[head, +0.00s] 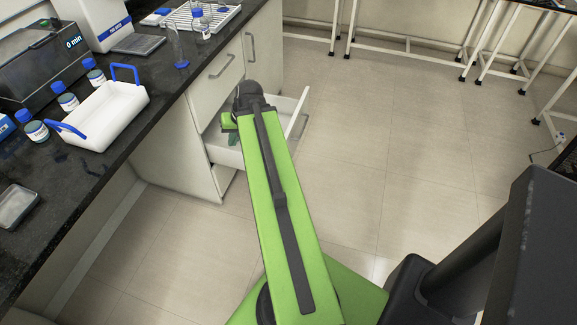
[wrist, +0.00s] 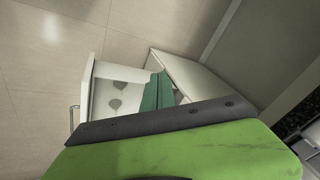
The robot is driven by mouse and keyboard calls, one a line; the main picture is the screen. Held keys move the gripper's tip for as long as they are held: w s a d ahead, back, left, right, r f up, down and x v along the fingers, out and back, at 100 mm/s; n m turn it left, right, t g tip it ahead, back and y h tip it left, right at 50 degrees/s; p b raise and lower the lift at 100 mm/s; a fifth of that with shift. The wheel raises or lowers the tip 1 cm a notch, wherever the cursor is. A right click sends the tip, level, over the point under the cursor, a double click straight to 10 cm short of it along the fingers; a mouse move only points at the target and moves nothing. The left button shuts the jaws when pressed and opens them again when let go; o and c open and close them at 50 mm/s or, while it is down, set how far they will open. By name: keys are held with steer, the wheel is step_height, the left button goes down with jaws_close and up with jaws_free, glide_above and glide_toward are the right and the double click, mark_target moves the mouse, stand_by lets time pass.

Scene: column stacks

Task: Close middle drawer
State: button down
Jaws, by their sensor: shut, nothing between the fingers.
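An open white drawer (head: 297,112) sticks out of the bench cabinet, below a shut drawer (head: 218,75). Its front and handle face right in the head view. In the wrist view I see into the open drawer (wrist: 108,98), with its handle (wrist: 72,118) at the left. Two dark grey marks show inside it. My gripper (head: 258,140) is shut and empty, pointing down at the open drawer. Its dark green fingers (wrist: 158,92) overlap the drawer's cabinet-side end in the wrist view. I cannot tell whether they touch it. My arm hides part of the drawer in the head view.
The black bench top (head: 100,165) holds a white tray with blue handles (head: 112,112), several blue-capped bottles and instruments. A cabinet door (head: 262,50) stands beyond the drawers. The tiled floor (head: 370,150) right of the drawer is clear. White-framed tables stand at the back.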

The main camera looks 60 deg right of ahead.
steer(key=s+d+f+m+t+h+b, duration=0.1)
steer(key=s+d+f+m+h+b, duration=0.3)
steer(key=s+d, duration=0.6)
steer(key=s+d+f+m+t+y+b, duration=0.1)
steer(key=s+d+f+m+t+b, duration=0.1)
steer(key=s+d+f+b, duration=0.7)
steer(key=w+d+f+b, duration=0.2)
steer(key=w+f+b, duration=0.2)
steer(key=w, duration=0.7)
steer(key=shift+w+d+f+b, duration=0.15)
steer(key=shift+d+f+b, duration=0.15)
steer(key=shift+f, duration=0.4)
steer(key=shift+w+d+g+h, duration=0.1)
steer(key=shift+g+h, duration=0.2)
